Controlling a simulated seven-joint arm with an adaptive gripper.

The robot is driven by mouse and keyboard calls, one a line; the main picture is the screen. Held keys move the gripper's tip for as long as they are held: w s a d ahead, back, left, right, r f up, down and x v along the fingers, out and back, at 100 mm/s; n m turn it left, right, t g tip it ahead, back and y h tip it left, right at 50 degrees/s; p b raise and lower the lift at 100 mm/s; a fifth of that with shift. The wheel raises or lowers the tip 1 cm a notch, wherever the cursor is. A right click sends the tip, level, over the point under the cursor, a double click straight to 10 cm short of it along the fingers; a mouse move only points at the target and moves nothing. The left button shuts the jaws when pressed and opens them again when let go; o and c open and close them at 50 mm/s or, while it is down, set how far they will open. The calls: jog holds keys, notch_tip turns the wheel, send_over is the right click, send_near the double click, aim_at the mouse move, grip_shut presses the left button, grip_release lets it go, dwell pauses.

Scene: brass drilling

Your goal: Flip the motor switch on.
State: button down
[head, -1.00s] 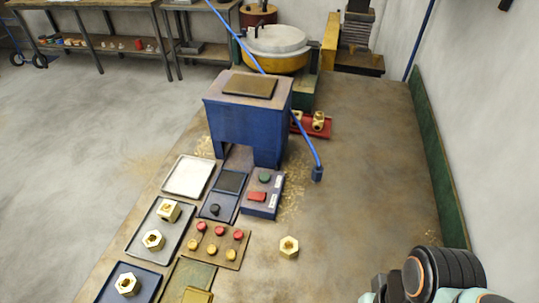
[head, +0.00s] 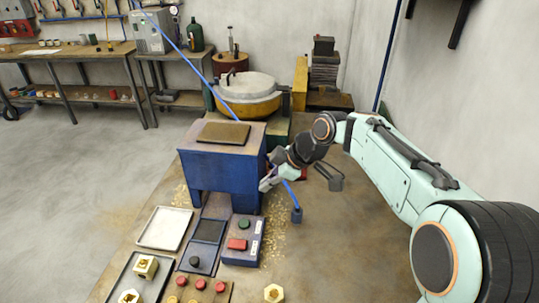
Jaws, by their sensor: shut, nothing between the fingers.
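A blue-grey control box (head: 240,254) with a green button (head: 244,223) and a red rocker or button (head: 237,244) stands on the bench, with small white labels on its right side. Left of it, a dark panel holds a black knob (head: 195,262). I cannot tell for sure which of these is the motor switch. My gripper (head: 266,186) is shut and empty. It is by the right side of the blue stand, beyond the control box and apart from it in the picture. Its fingertips are small here.
The blue stand (head: 218,173) rises behind the control box. A blue cable ends in a plug (head: 296,215) on the bench. The bench right of the plug is mostly clear.

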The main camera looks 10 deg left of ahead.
notch_tip(320, 180, down, 12)
jog(key=w+g+y, duration=0.1)
jog(key=w+g, duration=0.1)
jog(key=shift+a+r+m, duration=0.2)
jog(key=shift+a+m, duration=0.2)
jog(key=shift+w+a, duration=0.1)
send_over(239, 244)
jog(key=d, duration=0.1)
notch_tip(239, 244, down, 8)
jog(key=shift+d+f, duration=0.1)
jog(key=shift+f, duration=0.15)
jog(key=shift+d+f, duration=0.25)
jog(key=shift+f, duration=0.9)
jog(key=shift+d+f, duration=0.1)
jog(key=shift+f, duration=0.45)
